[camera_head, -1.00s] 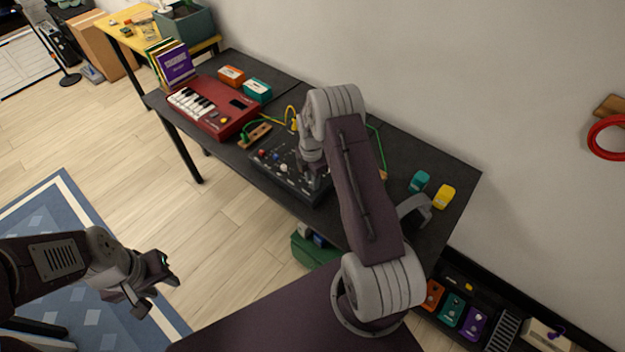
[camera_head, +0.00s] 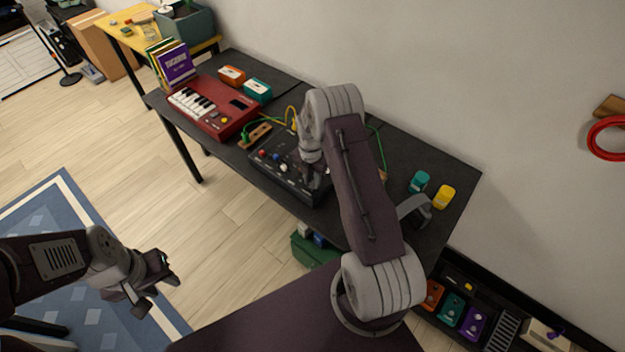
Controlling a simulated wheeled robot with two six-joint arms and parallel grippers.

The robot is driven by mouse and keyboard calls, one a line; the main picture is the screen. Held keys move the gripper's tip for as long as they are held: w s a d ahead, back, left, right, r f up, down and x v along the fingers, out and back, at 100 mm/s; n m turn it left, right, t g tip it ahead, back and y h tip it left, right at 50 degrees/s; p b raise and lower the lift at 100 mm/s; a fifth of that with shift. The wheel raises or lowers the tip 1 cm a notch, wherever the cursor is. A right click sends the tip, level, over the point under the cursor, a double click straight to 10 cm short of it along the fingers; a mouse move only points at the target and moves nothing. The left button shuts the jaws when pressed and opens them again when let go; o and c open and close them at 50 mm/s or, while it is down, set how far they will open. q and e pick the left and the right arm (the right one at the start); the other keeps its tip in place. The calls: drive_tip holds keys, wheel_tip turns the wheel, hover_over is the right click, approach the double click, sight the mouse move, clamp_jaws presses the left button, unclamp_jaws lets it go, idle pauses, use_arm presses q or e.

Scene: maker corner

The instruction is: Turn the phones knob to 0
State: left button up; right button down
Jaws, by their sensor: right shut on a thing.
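A black mixer box (camera_head: 284,175) with red, blue and white knobs lies on the dark table. My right gripper (camera_head: 314,182) points down at the right part of the mixer. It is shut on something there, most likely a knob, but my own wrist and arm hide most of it. I cannot read the knob labels or tell where the phones knob points. My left gripper (camera_head: 154,284) hangs over the floor and rug at the lower left, away from the table, with its fingers apart and nothing between them.
A red keyboard (camera_head: 212,108) stands left of the mixer, with orange (camera_head: 232,75) and teal (camera_head: 257,90) boxes behind it. Green and yellow cables run behind the mixer. Teal (camera_head: 418,181) and yellow (camera_head: 443,197) pedals and headphones (camera_head: 415,210) lie to the right.

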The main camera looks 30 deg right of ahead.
sight(312, 182)
drive_tip(key=shift+w+r, duration=0.1)
drive_tip(key=c, duration=1.2)
unclamp_jaws()
wheel_tip(312, 182, up, 9)
drive_tip(key=shift+b, duration=0.35)
drive_tip(key=shift+a, duration=0.1)
